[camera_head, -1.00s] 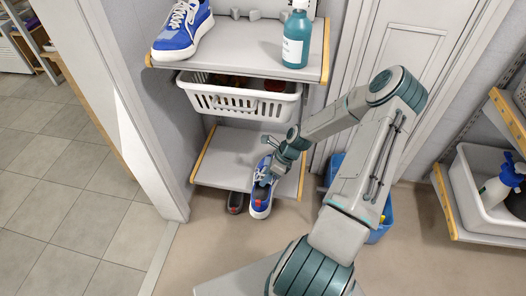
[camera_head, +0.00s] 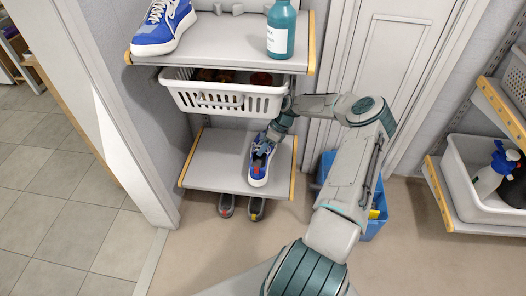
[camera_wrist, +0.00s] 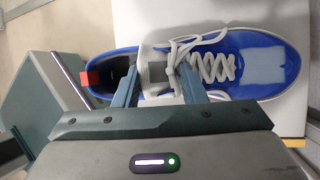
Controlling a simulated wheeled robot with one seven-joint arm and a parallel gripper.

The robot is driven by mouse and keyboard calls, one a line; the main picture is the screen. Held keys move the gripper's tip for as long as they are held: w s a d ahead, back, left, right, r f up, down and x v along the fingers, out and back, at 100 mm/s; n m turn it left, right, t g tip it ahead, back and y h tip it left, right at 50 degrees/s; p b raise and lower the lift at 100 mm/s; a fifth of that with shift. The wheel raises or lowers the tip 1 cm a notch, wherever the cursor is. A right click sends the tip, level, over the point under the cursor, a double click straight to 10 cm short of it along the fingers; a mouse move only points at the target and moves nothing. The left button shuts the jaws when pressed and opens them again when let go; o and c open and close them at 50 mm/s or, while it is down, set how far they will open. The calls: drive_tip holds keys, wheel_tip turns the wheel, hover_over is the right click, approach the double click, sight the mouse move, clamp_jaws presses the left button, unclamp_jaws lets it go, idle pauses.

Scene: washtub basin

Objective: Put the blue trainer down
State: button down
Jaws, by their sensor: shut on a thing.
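The blue trainer (camera_head: 260,165) has white laces, a white sole and a red heel tab. In the head view it is over the lower shelf (camera_head: 215,165), with its heel toward the shelf's front edge. My gripper (camera_head: 272,137) is shut on its tongue and collar from above. I cannot tell whether the sole touches the shelf. Another blue trainer (camera_head: 163,30) stands on the upper shelf.
A white basket (camera_head: 225,98) hangs above the lower shelf, close to my gripper. A teal bottle (camera_head: 281,30) stands on the upper shelf. Dark shoes (camera_head: 256,208) are on the floor below. A blue bin (camera_head: 372,226) stands right of the shelf. The lower shelf's left part is bare.

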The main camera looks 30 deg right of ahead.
wheel_tip(320, 180, down, 2)
drive_tip(key=c, duration=0.9)
unclamp_jaws()
drive_tip(key=p+v, duration=0.1)
drive_tip(key=v, duration=0.6)
drive_tip(key=shift+d+r+p, duration=0.1)
drive_tip(key=shift+r+p, duration=0.15)
drive_tip(key=shift+p, duration=0.05)
